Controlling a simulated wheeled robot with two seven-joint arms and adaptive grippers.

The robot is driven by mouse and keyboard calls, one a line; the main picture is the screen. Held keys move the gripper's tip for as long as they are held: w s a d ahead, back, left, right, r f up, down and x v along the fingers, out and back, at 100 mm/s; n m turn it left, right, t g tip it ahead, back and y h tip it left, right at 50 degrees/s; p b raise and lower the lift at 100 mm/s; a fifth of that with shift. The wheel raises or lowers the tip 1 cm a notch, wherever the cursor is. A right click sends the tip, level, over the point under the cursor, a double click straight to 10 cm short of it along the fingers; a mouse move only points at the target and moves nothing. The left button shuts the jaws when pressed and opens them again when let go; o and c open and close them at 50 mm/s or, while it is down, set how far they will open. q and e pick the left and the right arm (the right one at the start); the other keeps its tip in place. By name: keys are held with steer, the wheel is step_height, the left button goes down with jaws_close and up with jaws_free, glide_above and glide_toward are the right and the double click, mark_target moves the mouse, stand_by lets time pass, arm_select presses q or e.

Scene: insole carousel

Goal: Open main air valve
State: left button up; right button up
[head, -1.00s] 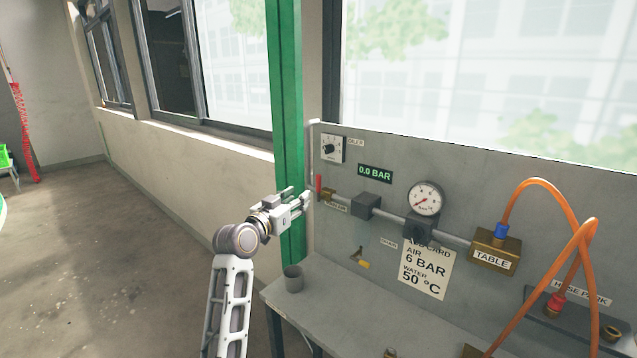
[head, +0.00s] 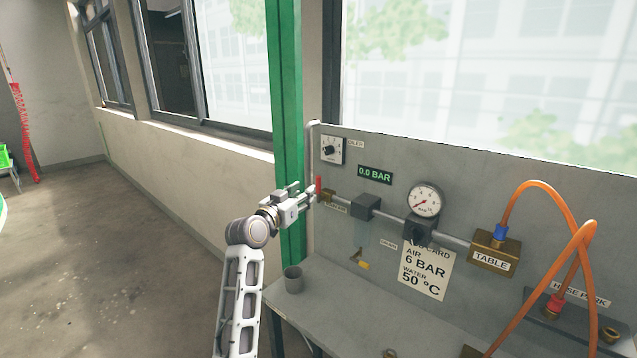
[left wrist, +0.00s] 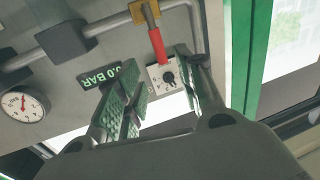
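The main air valve has a red lever (head: 319,187) on a brass body (head: 328,196), at the left end of the grey pipe on the panel. The lever stands upright in the head view. My left gripper (head: 312,197) is at the lever. In the left wrist view the red lever (left wrist: 157,47) reaches toward the space between the two open fingers (left wrist: 160,100), and I see no grip on it. The display (head: 375,174) reads 0.0 BAR, and the gauge (head: 424,200) sits further right on the pipe. My right gripper is out of view.
A dial labelled OILER (head: 331,150) is above the lever. A green post (head: 288,120) stands just left of the panel. A grey cup (head: 293,279) is on the bench below. Orange hoses (head: 546,195) loop at the right.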

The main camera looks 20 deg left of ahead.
mark_target(317, 183)
arm_select(q)
steer(key=shift+w+d+p, duration=0.15)
steer(key=shift+w+p, duration=0.05)
steer(key=shift+w, duration=1.5)
steer(key=shift+w+d+p, duration=0.15)
steer(key=shift+w+p, duration=0.1)
steer(key=shift+w, duration=1.5)
steer(key=shift+w+d+p, duration=0.15)
steer(key=shift+w+p, duration=0.05)
steer(key=shift+w, duration=1.5)
jaws_close()
